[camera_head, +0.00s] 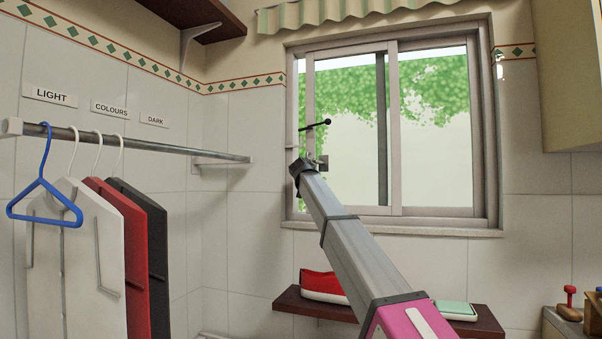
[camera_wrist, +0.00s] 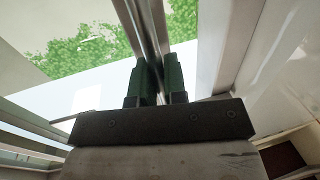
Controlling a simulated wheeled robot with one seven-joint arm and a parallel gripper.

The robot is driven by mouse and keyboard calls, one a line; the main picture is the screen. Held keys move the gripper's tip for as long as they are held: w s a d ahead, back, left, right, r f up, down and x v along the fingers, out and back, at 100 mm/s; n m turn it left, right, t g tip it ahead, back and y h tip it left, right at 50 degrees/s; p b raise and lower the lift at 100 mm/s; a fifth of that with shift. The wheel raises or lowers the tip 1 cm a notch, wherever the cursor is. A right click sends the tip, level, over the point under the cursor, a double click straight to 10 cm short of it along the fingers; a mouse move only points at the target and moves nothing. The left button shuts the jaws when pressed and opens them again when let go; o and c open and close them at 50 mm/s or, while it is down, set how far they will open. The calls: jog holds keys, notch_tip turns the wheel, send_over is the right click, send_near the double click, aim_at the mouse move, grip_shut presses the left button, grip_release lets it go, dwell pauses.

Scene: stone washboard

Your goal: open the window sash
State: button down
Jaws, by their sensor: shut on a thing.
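The window (camera_head: 487,120) is on the tiled wall in the head view, with two sliding panes side by side. The left sash's upright stile (camera_head: 309,90) stands near the left side of the frame, and a narrow strip of outside shows left of it. My gripper (camera_head: 310,158) is at that stile, about two thirds of the way down. In the wrist view my gripper (camera_wrist: 158,78) has its two green fingers closed on either side of a thin upright part of the sash (camera_wrist: 150,28). The exact contact is partly hidden by the fingers.
A rail (camera_head: 185,147) with hangers and clothes (camera_head: 95,250) juts out at the left. A shelf (camera_head: 288,300) under the window holds a red-and-white item (camera_head: 322,287) and a green-topped box (camera_head: 455,310). A cupboard (camera_head: 568,80) is at the upper right.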

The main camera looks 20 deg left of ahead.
jog(key=c, duration=1.2)
grip_release()
jog(key=shift+a, duration=0.15)
jog(key=shift+r, duration=0.25)
jog(key=s+a+r, duration=0.5)
jog(key=s+r, duration=0.5)
jog(key=shift+a+r, duration=0.25)
jog(key=shift+a, duration=0.15)
jog(key=shift+s, duration=0.1)
